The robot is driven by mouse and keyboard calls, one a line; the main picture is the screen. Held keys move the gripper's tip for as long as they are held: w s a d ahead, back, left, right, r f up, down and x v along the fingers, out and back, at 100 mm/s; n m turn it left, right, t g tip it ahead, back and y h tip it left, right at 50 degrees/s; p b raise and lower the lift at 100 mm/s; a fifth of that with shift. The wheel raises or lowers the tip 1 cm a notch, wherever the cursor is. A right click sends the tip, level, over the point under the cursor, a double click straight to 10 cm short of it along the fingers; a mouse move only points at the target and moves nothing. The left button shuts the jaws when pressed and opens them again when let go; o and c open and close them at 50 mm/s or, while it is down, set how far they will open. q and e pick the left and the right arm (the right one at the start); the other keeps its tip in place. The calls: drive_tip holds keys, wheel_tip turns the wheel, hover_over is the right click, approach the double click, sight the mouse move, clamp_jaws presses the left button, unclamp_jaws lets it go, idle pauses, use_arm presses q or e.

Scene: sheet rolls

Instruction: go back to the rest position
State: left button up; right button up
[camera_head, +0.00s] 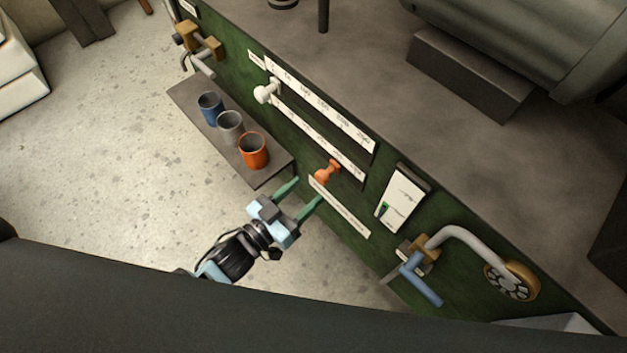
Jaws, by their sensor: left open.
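My left gripper (306,191) is open, with its two green fingers pointing up and right toward the green machine panel (350,178). Nothing shows between the fingers. The fingertips are just below and left of an orange knob (327,171) on the lower slider scale; I cannot tell whether they touch the panel. My right gripper is not in the view.
A shelf (196,112) on the panel holds a blue cup (210,107), a grey cup (230,126) and an orange cup (253,150). The speckled floor (110,150) to the left is clear.

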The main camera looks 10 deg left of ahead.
use_arm(q)
drive_tip(key=shift+v, duration=1)
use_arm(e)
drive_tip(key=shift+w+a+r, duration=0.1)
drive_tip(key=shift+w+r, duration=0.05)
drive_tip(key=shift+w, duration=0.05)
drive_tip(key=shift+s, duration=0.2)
